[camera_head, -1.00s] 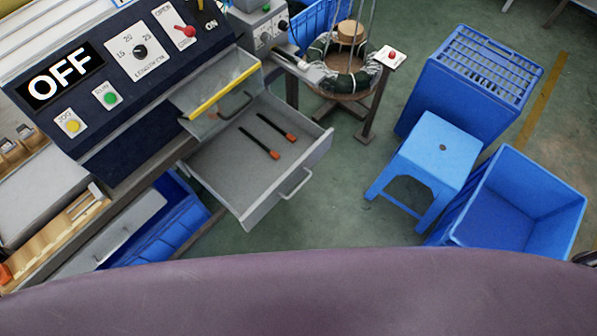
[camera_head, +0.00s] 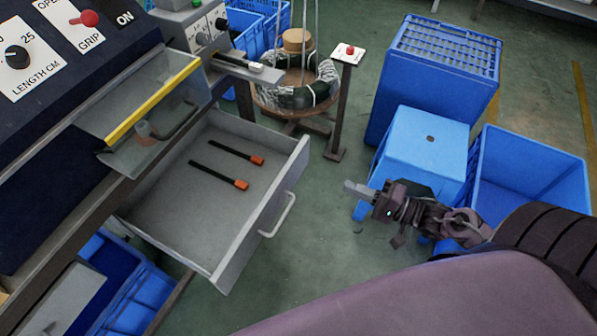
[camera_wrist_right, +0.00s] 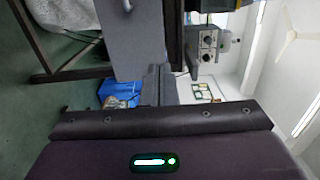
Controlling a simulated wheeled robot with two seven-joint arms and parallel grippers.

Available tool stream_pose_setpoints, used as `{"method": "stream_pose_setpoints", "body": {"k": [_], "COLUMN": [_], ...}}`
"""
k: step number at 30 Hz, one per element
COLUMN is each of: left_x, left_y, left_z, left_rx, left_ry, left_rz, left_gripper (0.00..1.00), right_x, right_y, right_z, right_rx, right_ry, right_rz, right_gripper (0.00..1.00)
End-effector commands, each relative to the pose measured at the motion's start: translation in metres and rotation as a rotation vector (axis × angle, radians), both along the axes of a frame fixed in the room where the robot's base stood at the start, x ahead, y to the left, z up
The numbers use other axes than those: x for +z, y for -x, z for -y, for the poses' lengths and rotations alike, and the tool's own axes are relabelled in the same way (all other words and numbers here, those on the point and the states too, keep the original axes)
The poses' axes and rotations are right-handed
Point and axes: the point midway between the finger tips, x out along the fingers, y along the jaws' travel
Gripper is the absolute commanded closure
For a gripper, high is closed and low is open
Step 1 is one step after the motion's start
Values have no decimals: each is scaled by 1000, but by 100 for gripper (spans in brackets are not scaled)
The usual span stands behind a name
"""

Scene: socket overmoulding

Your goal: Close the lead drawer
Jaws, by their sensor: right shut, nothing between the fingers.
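The lead drawer (camera_head: 255,225) is a grey metal drawer, pulled open below the dark control panel. Two black leads with orange ends (camera_head: 225,175) lie on its floor. A silver bar handle (camera_head: 279,215) is on its front. My right gripper (camera_head: 350,187) is shut and empty, to the right of the drawer front and apart from it. In the right wrist view a grey panel (camera_wrist_right: 133,38) shows at the top, perhaps the drawer; I cannot tell surely. My left gripper is in neither view.
A clear guard with a yellow edge (camera_head: 152,103) hangs above the drawer. A red button on a post (camera_head: 349,54) and a wire coil (camera_head: 300,90) stand behind. A blue stool (camera_head: 425,145) and blue crates (camera_head: 540,175) are at right. Green floor lies between.

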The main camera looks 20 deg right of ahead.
Motion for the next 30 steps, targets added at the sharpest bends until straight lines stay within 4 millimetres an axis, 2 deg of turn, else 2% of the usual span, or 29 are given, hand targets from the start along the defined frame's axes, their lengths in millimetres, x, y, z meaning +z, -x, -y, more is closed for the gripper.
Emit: {"method": "stream_pose_setpoints", "body": {"k": [12,18,24,30], "left_x": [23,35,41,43], "left_y": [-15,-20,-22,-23], "left_z": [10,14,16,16], "left_rx": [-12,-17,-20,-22], "left_ry": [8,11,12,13], "left_rz": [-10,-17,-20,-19], "left_gripper": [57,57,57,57], "right_x": [0,0,0,0], "right_y": [-67,-92,-104,-105], "right_z": [-50,-71,-80,-81], "right_rx": [-4,-3,-5,-5], "right_ry": [3,4,5,4], "right_rz": [6,3,1,1], "right_gripper": [100,100,100,100]}}
